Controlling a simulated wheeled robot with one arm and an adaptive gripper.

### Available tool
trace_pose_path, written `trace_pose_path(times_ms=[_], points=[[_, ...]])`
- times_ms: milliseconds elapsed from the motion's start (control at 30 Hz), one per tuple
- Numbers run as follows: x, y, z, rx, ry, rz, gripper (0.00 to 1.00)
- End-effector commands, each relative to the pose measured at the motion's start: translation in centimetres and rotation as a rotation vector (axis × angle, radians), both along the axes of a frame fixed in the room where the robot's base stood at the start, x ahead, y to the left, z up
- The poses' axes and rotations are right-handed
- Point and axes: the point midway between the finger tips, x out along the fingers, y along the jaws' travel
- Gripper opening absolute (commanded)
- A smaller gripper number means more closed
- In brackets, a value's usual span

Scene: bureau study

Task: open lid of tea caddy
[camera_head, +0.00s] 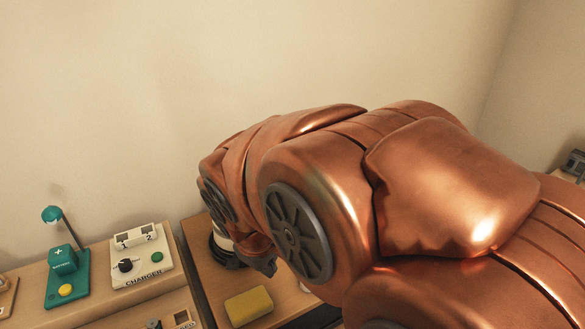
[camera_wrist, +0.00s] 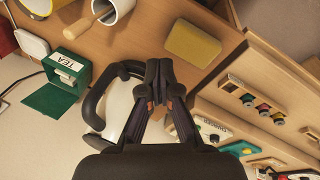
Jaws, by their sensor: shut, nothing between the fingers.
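The green tea caddy (camera_wrist: 68,67), with a white TEA label, is at the left of the wrist view. A flat green panel, which looks like its lid (camera_wrist: 49,101), stands out from the box at an angle, swung open. My gripper (camera_wrist: 160,73) is shut with its fingertips together and nothing between them. It is to the right of the caddy, apart from it, with the kettle between. In the head view my copper arm covers much of the scene, and I cannot make out the caddy there.
A white kettle (camera_wrist: 116,100) with a black handle is close beside my gripper's left. A yellow sponge (camera_wrist: 192,45) lies beyond the fingertips; it also shows in the head view (camera_head: 249,306). A mug (camera_wrist: 119,8) is near the caddy. A charger panel (camera_head: 141,256) is at left.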

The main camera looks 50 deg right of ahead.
Motion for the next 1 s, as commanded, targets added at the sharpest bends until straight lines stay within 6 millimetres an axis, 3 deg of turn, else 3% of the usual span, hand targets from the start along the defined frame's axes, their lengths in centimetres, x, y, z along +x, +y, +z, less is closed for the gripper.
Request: trace_pose_path(times_ms=[33,200,500,767,1000], points=[[1.4,-2.5,0.1,-0.06,-0.038,0.027,0.0],[5.3,-9.8,2.5,-0.285,-0.121,0.18,0.0],[9.7,-20.0,8.1,-0.699,-0.123,0.507,0.0],[12.1,-25.6,11.7,-1.018,-0.004,0.842,0.0],[13.2,-28.3,12.2,-1.239,0.165,1.191,0.0]])
